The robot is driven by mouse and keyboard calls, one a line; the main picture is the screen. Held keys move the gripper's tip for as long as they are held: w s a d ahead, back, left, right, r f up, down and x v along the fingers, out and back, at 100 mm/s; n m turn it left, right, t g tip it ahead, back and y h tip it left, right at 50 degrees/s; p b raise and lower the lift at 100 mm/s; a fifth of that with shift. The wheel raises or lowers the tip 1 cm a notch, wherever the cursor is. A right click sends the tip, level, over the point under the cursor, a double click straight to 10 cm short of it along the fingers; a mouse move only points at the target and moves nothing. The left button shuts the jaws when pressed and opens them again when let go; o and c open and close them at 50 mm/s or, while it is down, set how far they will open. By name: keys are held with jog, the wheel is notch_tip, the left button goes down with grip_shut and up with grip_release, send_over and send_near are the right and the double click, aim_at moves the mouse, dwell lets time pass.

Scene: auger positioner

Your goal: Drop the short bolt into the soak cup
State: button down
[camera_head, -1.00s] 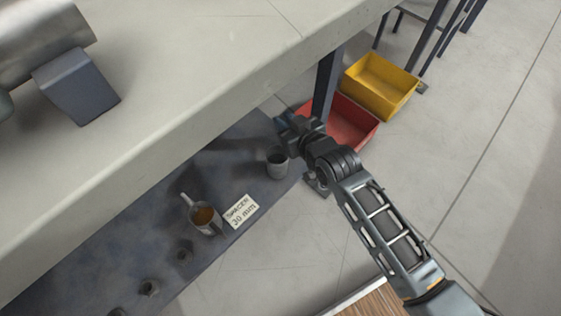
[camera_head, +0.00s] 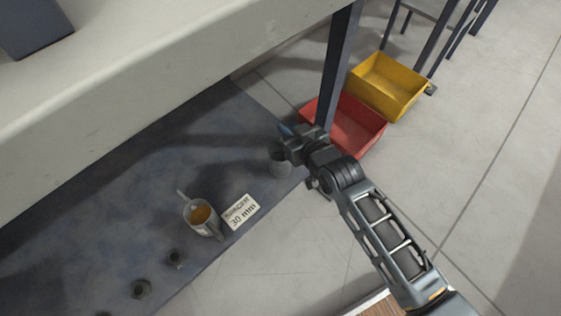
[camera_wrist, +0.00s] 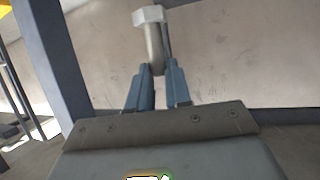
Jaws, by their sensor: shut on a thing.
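My gripper (camera_wrist: 160,88) is shut on a pale metal bolt (camera_wrist: 153,38). The wrist view shows its shank between the blue fingers and its hex head beyond the fingertips.
A mug (camera_head: 201,218) with brown liquid stands beside a "SPACER 30 mm" card (camera_head: 240,212). Several dark hex pieces (camera_head: 140,289) line the shelf's front. A pale bench top (camera_head: 170,60) overhangs the shelf. A table leg (camera_head: 335,75), red bin (camera_head: 350,125) and yellow bin (camera_head: 388,85) are behind the gripper.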

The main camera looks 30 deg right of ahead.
jog(key=c, duration=1)
grip_release()
jog(key=p+v, duration=0.2)
jog(key=v, duration=0.5)
jog(key=shift+s+r+p, duration=0.2)
jog(key=shift+s+p, duration=0.15)
jog(key=shift+p, duration=0.05)
